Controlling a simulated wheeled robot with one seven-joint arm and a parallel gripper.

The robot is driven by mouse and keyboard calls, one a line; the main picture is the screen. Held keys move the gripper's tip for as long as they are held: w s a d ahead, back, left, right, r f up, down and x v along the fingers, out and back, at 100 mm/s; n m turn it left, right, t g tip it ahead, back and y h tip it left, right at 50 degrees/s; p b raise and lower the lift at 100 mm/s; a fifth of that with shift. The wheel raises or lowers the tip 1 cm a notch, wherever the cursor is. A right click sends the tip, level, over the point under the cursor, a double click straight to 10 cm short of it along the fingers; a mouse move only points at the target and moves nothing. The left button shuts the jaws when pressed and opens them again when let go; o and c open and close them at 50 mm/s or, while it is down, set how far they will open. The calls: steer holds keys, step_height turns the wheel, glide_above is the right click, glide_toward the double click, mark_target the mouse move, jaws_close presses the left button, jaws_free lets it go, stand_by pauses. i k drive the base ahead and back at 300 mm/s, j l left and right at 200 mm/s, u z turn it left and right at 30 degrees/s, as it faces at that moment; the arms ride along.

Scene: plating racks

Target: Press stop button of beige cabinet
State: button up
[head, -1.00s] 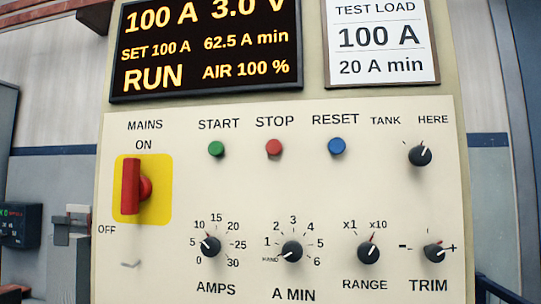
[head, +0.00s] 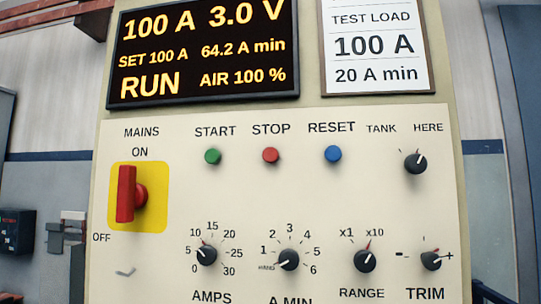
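The beige cabinet (head: 120,275) fills most of the head view and faces me. Its red stop button (head: 271,155) sits under the label STOP, between the green start button (head: 213,156) and the blue reset button (head: 333,154). Nothing covers or touches the stop button. The dark display (head: 203,50) above reads 100 A, 3.0 V, SET 100 A, 64.2 A min, RUN and AIR 100 %. My gripper is not in view.
A red mains switch (head: 127,194) on a yellow plate stands upright toward ON at the left. Dark knobs for amps (head: 206,256), A min (head: 288,260), range (head: 364,261), trim (head: 430,261) and tank (head: 415,164) stick out. A TEST LOAD sign (head: 376,82) hangs at upper right.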

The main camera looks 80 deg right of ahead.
mark_target(270, 154)
steer(key=z, duration=2.05)
steer(key=k+j+z, duration=0.1)
steer(key=k+j, duration=0.3)
